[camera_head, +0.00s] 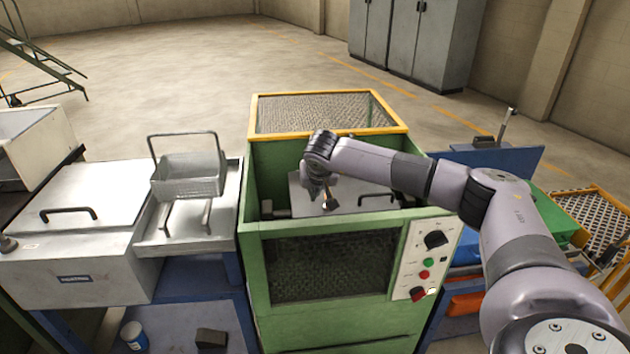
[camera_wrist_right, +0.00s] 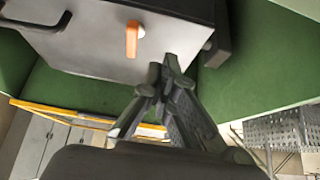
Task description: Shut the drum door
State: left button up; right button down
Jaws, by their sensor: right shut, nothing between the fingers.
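The grey drum (camera_head: 294,199) lies inside the green machine housing. Its flat grey face, with a dark bar handle (camera_head: 378,197) and a small orange latch tab (camera_head: 328,204), shows from above; I cannot tell whether the door is fully closed. In the right wrist view the orange tab (camera_wrist_right: 132,40) and the dark handle (camera_wrist_right: 38,22) stand out on the grey face (camera_wrist_right: 90,45). My right gripper (camera_head: 314,194) points down over the drum, just left of the tab. Its fingertips (camera_wrist_right: 165,76) are together and empty, close to the face. My left gripper is not in view.
The green housing (camera_head: 252,215) walls surround the drum closely. A yellow-framed mesh panel (camera_head: 325,112) is behind. A control panel (camera_head: 428,258) is front right. A wire basket (camera_head: 188,175) sits on the left bench, beside a grey box with a handle (camera_head: 75,230).

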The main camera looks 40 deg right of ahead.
jog(key=f, duration=0.1)
jog(key=f+b, duration=0.1)
jog(key=f, duration=0.1)
jog(key=s+f+b, duration=0.1)
jog(key=shift+a+f, duration=0.35)
jog(key=shift+f, duration=0.05)
